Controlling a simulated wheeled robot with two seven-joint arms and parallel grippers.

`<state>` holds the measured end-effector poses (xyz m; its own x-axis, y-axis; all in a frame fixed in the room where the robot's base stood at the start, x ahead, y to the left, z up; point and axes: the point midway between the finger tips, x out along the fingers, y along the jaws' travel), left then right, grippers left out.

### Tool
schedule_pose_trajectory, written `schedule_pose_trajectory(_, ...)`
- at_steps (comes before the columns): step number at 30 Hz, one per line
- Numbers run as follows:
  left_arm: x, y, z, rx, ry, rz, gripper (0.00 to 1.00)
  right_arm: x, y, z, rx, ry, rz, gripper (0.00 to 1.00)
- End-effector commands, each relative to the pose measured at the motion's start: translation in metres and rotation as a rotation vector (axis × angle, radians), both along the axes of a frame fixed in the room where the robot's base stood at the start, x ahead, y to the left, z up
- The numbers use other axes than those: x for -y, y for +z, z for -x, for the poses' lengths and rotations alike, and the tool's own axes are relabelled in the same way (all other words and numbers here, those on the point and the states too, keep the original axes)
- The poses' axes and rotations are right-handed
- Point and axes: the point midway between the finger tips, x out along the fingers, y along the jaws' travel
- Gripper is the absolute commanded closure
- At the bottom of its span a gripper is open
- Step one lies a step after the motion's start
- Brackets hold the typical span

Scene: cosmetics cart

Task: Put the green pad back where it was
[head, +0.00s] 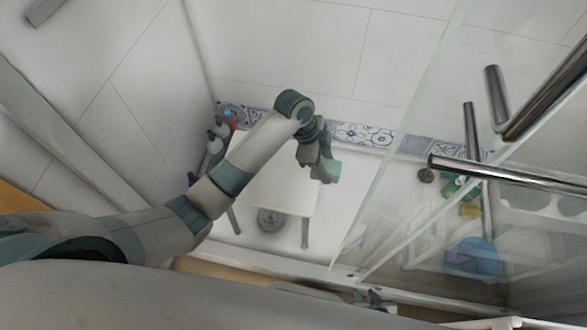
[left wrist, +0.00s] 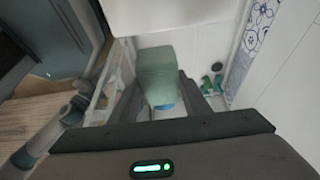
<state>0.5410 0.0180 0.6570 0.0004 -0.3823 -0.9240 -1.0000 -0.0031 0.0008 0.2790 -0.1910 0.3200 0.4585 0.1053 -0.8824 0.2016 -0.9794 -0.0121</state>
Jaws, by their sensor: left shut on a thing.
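The green pad (head: 332,169) is in my left gripper (head: 322,168), above the right edge of a white stool. In the left wrist view the pad (left wrist: 157,72) stands up between the two dark fingers of my left gripper (left wrist: 158,100), which is shut on it. A small blue patch shows below the pad there; I cannot tell what it is. My right gripper (head: 374,299) is low in the head view, near the bottom edge, partly hidden; its jaws are too small to read.
The white stool (head: 270,190) has a round scale (head: 268,220) under its front edge. Several bottles (head: 216,140) stand left of it. A glass panel (head: 395,195) with chrome bars (head: 510,176) is to the right. Behind it are green bottles (head: 455,189) and a blue thing (head: 474,260).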

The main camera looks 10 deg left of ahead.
Motion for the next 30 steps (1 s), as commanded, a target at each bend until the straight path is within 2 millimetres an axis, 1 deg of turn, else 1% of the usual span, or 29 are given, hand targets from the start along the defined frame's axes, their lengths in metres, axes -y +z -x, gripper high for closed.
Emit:
schedule_pose_trajectory(5, -0.025, -0.016, -0.009, -0.004, 0.004, -0.002, 0.75, -0.001, 0.001, -0.002, 0.008, 0.001, -0.002, 0.69)
schedule_pose_trajectory(12, -0.068, -0.043, -0.025, -0.003, 0.004, -0.002, 0.75, -0.004, 0.005, -0.006, 0.029, 0.004, -0.007, 0.69)
schedule_pose_trajectory(15, -0.083, -0.053, -0.03, -0.003, 0.004, -0.001, 0.75, -0.005, 0.005, -0.006, 0.034, 0.005, -0.01, 0.69)
schedule_pose_trajectory(18, -0.094, -0.06, -0.035, -0.002, 0.001, -0.001, 0.75, -0.007, 0.005, -0.006, 0.038, 0.006, -0.012, 0.69)
schedule_pose_trajectory(22, -0.1, -0.064, -0.038, -0.001, 0.002, 0.0, 0.75, -0.008, 0.005, -0.005, 0.039, 0.007, -0.013, 0.69)
schedule_pose_trajectory(30, -0.101, -0.065, -0.038, 0.0, 0.0, 0.0, 0.75, -0.007, 0.003, -0.003, 0.035, 0.007, -0.013, 0.69)
